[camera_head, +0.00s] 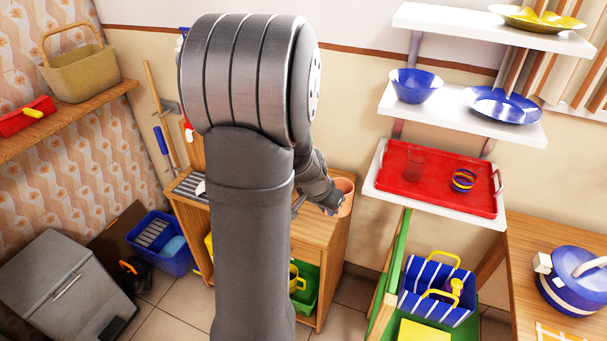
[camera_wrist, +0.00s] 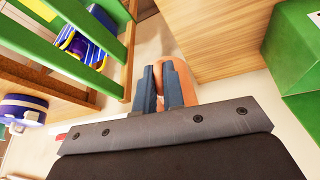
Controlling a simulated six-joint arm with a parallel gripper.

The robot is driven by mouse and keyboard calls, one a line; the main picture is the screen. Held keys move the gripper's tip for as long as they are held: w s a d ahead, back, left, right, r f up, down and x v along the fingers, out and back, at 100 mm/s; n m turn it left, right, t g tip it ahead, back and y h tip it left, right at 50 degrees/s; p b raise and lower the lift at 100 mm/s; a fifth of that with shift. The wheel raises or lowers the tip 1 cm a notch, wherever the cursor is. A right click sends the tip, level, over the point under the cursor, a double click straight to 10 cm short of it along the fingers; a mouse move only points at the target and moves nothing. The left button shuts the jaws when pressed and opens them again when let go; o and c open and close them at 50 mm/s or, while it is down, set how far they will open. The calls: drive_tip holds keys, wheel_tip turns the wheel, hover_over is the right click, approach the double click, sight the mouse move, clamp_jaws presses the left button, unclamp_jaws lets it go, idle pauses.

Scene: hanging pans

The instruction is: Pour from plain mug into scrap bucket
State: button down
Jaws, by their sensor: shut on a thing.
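My gripper (camera_head: 328,200) is shut on a plain orange mug (camera_head: 343,194), in front of the wooden cabinet's right end in the head view. The mug looks roughly upright there, partly hidden by my gripper. In the wrist view, the two fingers of my gripper (camera_wrist: 162,76) close on the orange mug (camera_wrist: 184,75). The mug's contents are not visible. I cannot tell which container is the scrap bucket. A green bin (camera_head: 309,289) stands low in the cabinet, and a blue bin (camera_head: 180,264) is on the floor at left; my arm hides much between them.
The wooden cabinet (camera_head: 318,231) is below and behind the mug. White shelves with a red tray (camera_head: 410,190) rise at right, above a blue-striped basket (camera_head: 440,306). A grey bin (camera_head: 60,297) stands at left. Some tiled floor (camera_head: 346,318) is clear right of the cabinet.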

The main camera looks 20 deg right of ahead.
drive_tip(key=w+d+r+n+t+y, duration=0.1)
drive_tip(key=w+d+r+n, duration=0.1)
drive_tip(key=w+r+n, duration=0.2)
drive_tip(key=w+d+r+n+t+y, duration=0.1)
drive_tip(key=w+r, duration=0.9)
drive_tip(key=w, duration=1)
drive_tip(key=d+n+y, duration=0.1)
drive_tip(key=d+n, duration=0.1)
drive_tip(key=n, duration=0.1)
drive_tip(key=shift+n, duration=0.4)
drive_tip(key=w+a+r+n+g+h, duration=0.1)
drive_tip(key=a+r+n+h, duration=0.1)
drive_tip(key=a+h, duration=0.4)
drive_tip(key=h, duration=0.4)
drive_tip(key=shift+w+a+r+h, duration=0.25)
drive_tip(key=shift+w+r+h, duration=0.05)
drive_tip(key=shift+r, duration=0.05)
drive_tip(key=shift+w+a+r+n+h, duration=0.15)
drive_tip(key=shift+r+n+h, duration=0.1)
drive_tip(key=shift+h, duration=0.4)
drive_tip(key=shift+s+a+r+n+h, duration=0.15)
drive_tip(key=shift+r+n+h, duration=0.1)
drive_tip(key=shift+h, duration=0.4)
